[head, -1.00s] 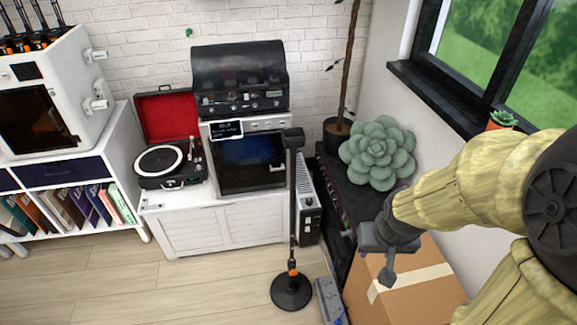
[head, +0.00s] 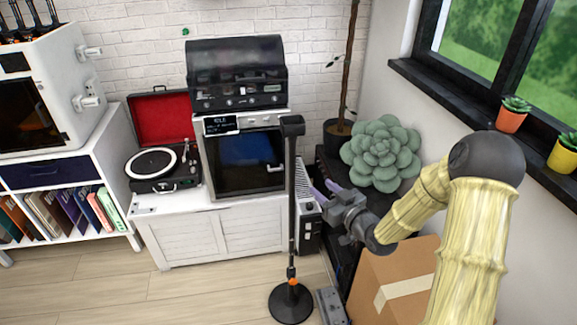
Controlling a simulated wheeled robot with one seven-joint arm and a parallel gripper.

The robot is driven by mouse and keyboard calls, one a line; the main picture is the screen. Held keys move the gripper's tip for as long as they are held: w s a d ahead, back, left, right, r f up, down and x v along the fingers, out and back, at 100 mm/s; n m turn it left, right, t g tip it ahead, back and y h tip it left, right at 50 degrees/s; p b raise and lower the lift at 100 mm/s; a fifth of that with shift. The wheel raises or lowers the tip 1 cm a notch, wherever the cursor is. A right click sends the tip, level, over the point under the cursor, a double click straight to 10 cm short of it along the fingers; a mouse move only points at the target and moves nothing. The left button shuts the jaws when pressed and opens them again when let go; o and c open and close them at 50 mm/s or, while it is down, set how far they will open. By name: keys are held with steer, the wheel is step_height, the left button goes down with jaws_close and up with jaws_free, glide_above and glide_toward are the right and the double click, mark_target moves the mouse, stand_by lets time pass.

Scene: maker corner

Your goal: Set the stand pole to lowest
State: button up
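The stand (head: 291,210) is a thin black pole rising from a round black base (head: 290,303) on the floor. An orange piece (head: 292,282) sits low on the pole, just above the base. A dark block-shaped head (head: 292,126) caps the top, and the pole looks upright. My gripper (head: 325,196) is to the right of the pole at about mid height in the picture, pointing left. Its fingers appear apart with nothing seen between them. It does not appear to touch the pole.
A cardboard box (head: 392,272) is below my arm. A large green succulent (head: 381,153) sits on the dark cabinet at right. A white cabinet (head: 215,237) with a record player (head: 160,165) stands behind the pole. A grey power strip (head: 331,306) lies beside the base. Floor at left is clear.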

mark_target(294, 162)
steer(key=shift+a+r+y, duration=0.1)
steer(key=shift+r+y, duration=0.05)
steer(key=shift+y, duration=0.15)
steer(key=p+x, duration=0.2)
steer(key=x, duration=1.5)
steer(key=shift+w, duration=0.3)
jaws_close()
